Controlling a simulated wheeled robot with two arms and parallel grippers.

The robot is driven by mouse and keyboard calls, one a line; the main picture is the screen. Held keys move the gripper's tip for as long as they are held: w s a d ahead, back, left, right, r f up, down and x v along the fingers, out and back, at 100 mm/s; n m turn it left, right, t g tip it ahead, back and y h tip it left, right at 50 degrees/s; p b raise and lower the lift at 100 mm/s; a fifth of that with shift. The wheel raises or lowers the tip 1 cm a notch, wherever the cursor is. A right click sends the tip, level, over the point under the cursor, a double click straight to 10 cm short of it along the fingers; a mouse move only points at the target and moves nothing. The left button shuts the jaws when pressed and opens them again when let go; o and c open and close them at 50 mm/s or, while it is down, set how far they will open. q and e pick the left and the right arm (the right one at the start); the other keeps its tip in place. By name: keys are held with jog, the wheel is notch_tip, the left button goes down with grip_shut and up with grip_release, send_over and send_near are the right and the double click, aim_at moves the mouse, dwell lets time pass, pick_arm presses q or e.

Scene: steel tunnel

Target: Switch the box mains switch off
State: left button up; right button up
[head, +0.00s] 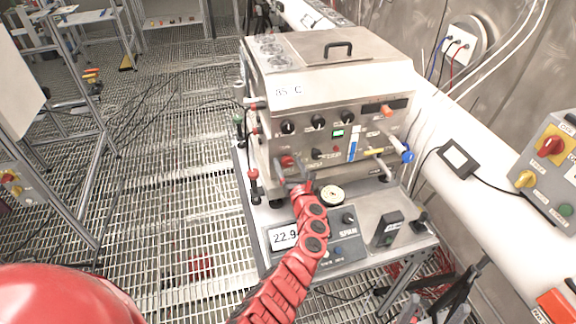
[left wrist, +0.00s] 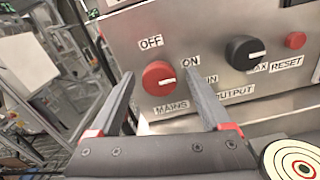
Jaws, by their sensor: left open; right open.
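The steel box (head: 335,85) stands on a metal cart, with a row of knobs and labels on its front. Its red mains switch (left wrist: 158,77) is a round knob with a white mark, labelled MAINS below, OFF above left and ON above right. The mark points right, toward the ON side. In the head view the knob (head: 286,161) is small and partly beside my fingers. My left gripper (head: 293,170) is open, its fingers on either side of the knob in the left wrist view; contact cannot be told. My right gripper (head: 448,281) is open and empty at the lower right.
A black knob (left wrist: 244,52) and a red RESET button (left wrist: 295,40) sit right of the mains switch. A grey control box (head: 552,165) is at the right. Grating floor lies left.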

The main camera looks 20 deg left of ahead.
pick_arm(q)
jog(key=shift+w+a, duration=0.2)
jog(key=shift+a, duration=0.05)
grip_shut()
dwell(0.3)
